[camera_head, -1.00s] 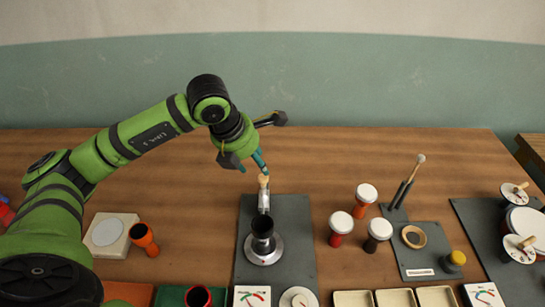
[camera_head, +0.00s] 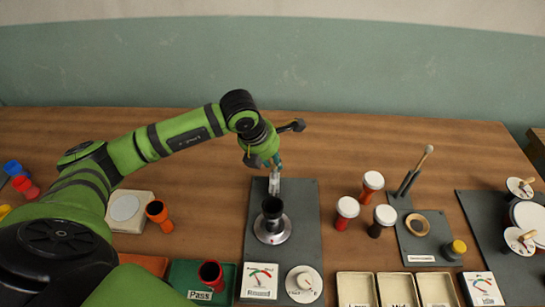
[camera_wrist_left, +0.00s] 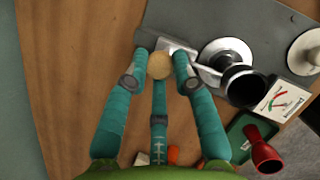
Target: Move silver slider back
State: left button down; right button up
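The silver slider (camera_head: 274,185) is a metal piece on a dark grey plate (camera_head: 309,215), behind a black cup on a round silver base. Its wooden knob (camera_wrist_left: 160,66) shows in the left wrist view. My left gripper (camera_head: 274,166) is at the slider's far end and covers the knob in the head view. In the left wrist view its teal fingers (camera_wrist_left: 159,78) stand around the knob, one on each side and one behind. They look open, with little room beside the knob; contact is not clear. My right gripper is not in view.
The black cup (camera_head: 272,207) stands in front of the slider. White-topped goblet drums (camera_head: 346,212) and a grey stand (camera_head: 428,240) are to the right. A white-topped block (camera_head: 126,209) and an orange drum (camera_head: 157,214) are to the left. The table behind the plate is clear.

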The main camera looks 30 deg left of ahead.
pick_arm(q)
jog(key=w+b, duration=0.1)
jog(key=w+a+b, duration=0.1)
jog(key=w, duration=0.1)
jog(key=w+a, duration=0.1)
jog(key=shift+w+a+r+b, duration=0.1)
jog(key=shift+w+r+b, duration=0.15)
jog(key=shift+b, duration=0.15)
jog(key=c, duration=1)
grip_release()
jog(key=shift+w+f, duration=0.15)
jog(key=shift+f, duration=0.05)
jog(key=v, duration=1.2)
